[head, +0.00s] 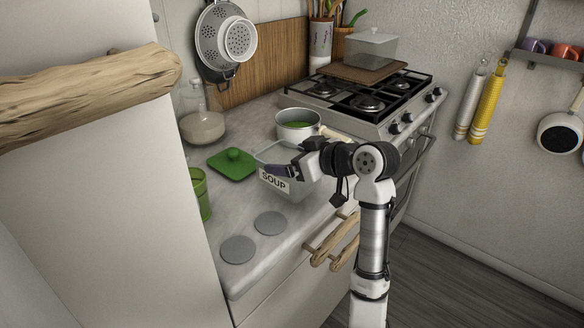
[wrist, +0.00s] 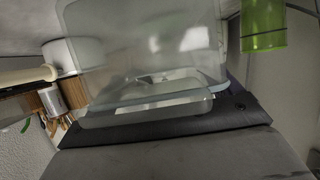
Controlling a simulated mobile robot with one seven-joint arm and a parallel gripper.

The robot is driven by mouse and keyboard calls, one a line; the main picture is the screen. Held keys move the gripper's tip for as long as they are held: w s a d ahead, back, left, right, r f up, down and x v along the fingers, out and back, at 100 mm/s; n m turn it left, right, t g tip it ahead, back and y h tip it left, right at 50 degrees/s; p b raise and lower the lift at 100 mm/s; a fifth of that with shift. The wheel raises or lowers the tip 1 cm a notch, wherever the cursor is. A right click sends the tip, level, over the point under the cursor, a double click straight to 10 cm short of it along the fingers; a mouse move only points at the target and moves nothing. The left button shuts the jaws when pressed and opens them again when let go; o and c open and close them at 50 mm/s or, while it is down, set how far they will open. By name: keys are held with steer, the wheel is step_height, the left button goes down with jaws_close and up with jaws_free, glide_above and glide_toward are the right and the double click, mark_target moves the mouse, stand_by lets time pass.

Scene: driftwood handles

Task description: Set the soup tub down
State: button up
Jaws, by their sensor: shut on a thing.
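The soup tub (head: 273,182) is a clear, boxy container with a white SOUP label on its front. In the head view it is at the front part of the counter (head: 240,275), beside the green lid (head: 233,164). My gripper (head: 284,171) is shut on the tub near its rim, coming from the right. In the wrist view the see-through tub (wrist: 150,45) fills the upper middle, with my dark gripper (wrist: 165,125) across its rim. The tub looks about upright. I cannot tell whether its base touches the counter or hangs just above it.
Two grey discs (head: 238,249) (head: 270,223) lie flat on the clear front counter. A green tumbler (head: 201,194) stands left. A pot with green contents (head: 297,125) is behind the tub, near the stove (head: 370,100).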

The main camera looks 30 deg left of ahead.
steer(key=shift+f, duration=1.55)
steer(key=shift+f, duration=0.15)
steer(key=o, duration=1)
steer(key=shift+r, duration=0.2)
steer(key=b+v, duration=0.1)
steer(key=v, duration=1.1)
steer(key=shift+b, duration=0.35)
